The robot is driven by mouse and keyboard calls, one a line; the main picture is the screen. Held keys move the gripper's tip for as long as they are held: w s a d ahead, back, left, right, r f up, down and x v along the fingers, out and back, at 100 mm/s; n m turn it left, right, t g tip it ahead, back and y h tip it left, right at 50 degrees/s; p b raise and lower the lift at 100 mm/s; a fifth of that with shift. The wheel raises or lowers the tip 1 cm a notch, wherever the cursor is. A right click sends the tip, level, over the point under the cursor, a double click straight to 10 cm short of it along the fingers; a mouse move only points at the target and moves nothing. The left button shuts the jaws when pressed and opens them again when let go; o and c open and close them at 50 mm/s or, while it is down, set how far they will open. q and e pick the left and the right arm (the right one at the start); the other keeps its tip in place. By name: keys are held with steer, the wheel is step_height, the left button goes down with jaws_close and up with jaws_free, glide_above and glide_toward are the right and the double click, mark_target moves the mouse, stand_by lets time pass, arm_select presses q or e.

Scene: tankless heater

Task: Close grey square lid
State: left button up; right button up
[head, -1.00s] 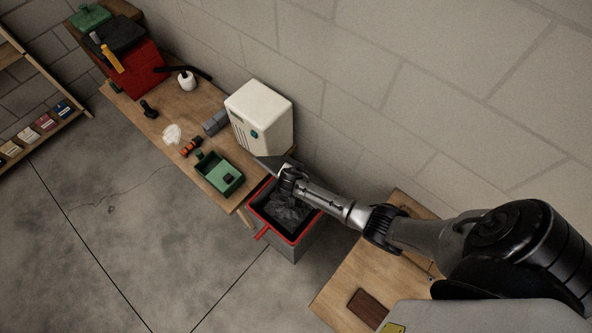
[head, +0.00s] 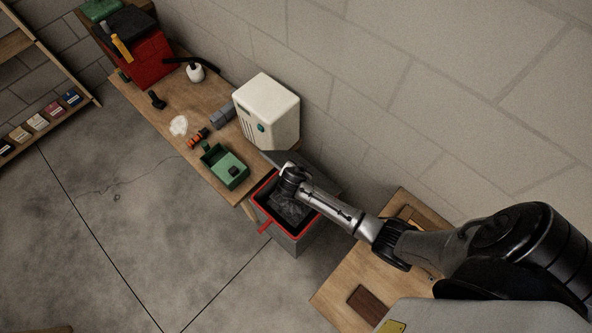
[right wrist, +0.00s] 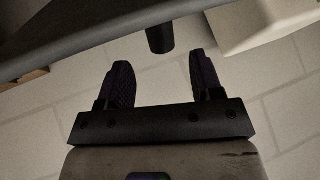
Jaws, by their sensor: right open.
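A red-rimmed bin (head: 263,229) with dark crumpled contents stands open at the near end of the long bench. Its dark grey lid (head: 284,157) shows as a slab behind the opening, beside the cream heater box, partly hidden by my right arm. My right gripper (head: 286,172) is over the back of the bin near the lid; its fingers are hard to make out there. In the right wrist view my right gripper (right wrist: 160,68) is open and empty. A dark slab, apparently the lid (right wrist: 85,38), crosses the top, with a short dark peg (right wrist: 160,38) just beyond the fingertips. My left gripper is not in view.
The cream heater box (head: 268,112) stands on the bench (head: 165,120) close to the lid. A green tray (head: 224,166) lies at the bench's near end. A wooden table (head: 340,285) is at the right below my arm. The block wall is behind.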

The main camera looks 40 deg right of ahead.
steer(key=v, duration=0.6)
steer(key=shift+a, duration=0.15)
steer(key=shift+s+a+r, duration=0.25)
steer(key=shift+r, duration=0.25)
